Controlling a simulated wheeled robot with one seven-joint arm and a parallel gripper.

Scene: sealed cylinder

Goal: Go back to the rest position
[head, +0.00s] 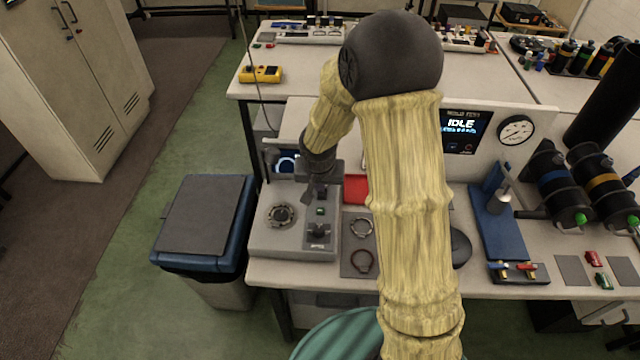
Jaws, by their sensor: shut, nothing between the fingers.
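My arm rises through the middle of the head view and bends down to the left. My gripper (310,196) points down above the grey station (262,246) at the bench's left end. It is shut and small in the picture, with nothing seen held in it. The station carries a round metal fitting (281,215) on its left and a small green part (320,211) near the gripper. Whether the fingertips touch anything on the station I cannot tell. My arm hides part of the bench behind it.
A grey mat (345,268) holds two rings right of the station, with a red tray (356,189) behind. A panel reading IDLE (461,125) and a gauge (515,130) stand further right. A blue bin (205,225) is left of the bench. Open floor lies left.

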